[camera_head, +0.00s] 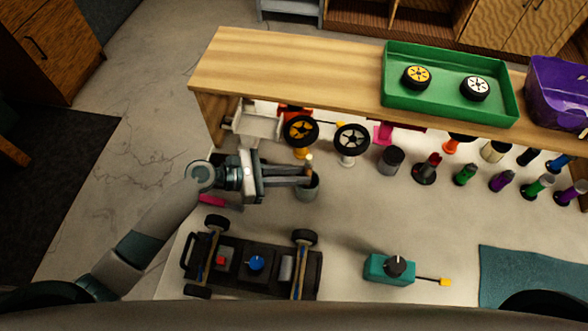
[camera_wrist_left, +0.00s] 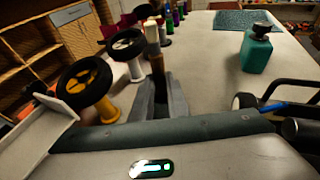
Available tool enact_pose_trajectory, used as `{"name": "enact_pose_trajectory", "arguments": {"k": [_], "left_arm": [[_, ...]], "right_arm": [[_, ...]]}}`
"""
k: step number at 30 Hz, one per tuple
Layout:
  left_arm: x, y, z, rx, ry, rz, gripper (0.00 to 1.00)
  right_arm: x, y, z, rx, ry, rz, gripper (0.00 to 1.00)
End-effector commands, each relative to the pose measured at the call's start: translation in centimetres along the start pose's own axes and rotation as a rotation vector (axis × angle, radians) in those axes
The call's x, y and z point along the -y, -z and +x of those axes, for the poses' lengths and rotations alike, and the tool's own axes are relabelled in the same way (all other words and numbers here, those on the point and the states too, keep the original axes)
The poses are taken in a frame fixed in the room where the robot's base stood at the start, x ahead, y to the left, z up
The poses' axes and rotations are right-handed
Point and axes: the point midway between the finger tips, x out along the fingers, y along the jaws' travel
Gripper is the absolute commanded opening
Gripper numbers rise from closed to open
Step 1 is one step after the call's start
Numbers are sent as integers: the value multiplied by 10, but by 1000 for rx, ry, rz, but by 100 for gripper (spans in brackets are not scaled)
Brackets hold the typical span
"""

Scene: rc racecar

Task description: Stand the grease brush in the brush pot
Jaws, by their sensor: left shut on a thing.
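My left gripper (camera_head: 308,176) reaches in from the left and is shut on the grease brush (camera_head: 309,161). In the left wrist view the brush (camera_wrist_left: 154,42) stands up between the fingers (camera_wrist_left: 158,98), with a pale top and a brown lower part. The grey brush pot (camera_head: 308,191) stands on the white table, right at the fingertips. The brush is over or at the pot's mouth; the fingers hide its lower end, so I cannot tell whether it is inside. The pot cannot be made out in the wrist view. My right gripper is not in view.
A dark car chassis (camera_head: 262,268) lies in front of the gripper. The table's middle is clear.

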Motion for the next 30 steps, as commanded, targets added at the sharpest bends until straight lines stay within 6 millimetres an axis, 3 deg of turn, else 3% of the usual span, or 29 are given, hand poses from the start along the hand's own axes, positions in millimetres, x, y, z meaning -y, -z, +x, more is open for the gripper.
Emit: {"name": "enact_pose_trajectory", "arguments": {"k": [14,15,17,30], "left_arm": [[1,3,3,0,-1,0,0],[1,3,3,0,-1,0,21],[1,3,3,0,-1,0,36],[1,3,3,0,-1,0,36]], "right_arm": [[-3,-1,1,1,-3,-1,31],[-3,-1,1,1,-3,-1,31],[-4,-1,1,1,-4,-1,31],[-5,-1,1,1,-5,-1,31]]}}
